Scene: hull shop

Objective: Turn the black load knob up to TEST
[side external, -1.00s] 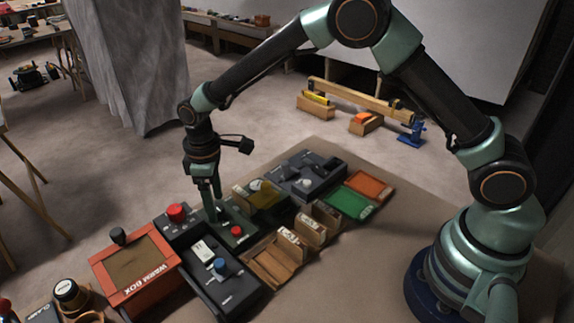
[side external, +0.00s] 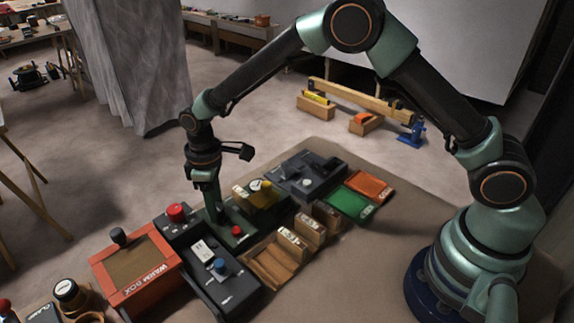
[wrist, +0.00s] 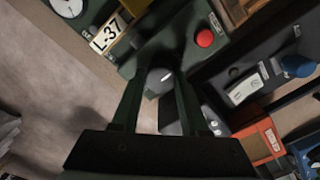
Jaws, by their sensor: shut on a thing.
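My gripper (side external: 214,214) points down at the green panel (side external: 245,241), near its red button (side external: 236,230). In the wrist view my gripper (wrist: 162,72) has its two fingers on either side of the dark load knob (wrist: 159,79) and is shut on it. A short white pointer line shows on the knob's top. The red button (wrist: 205,38) also shows in the wrist view, up and right of the knob. The knob is hidden by the fingers in the side view. I cannot read TEST or any other mark of the knob's scale.
An L-37 plate (wrist: 106,35) and a white-faced gauge (wrist: 67,5) lie up and left of the knob. A panel with a blue knob (side external: 220,265), an orange WARM BOX (side external: 138,290) and a wooden rack (side external: 270,268) stand close by.

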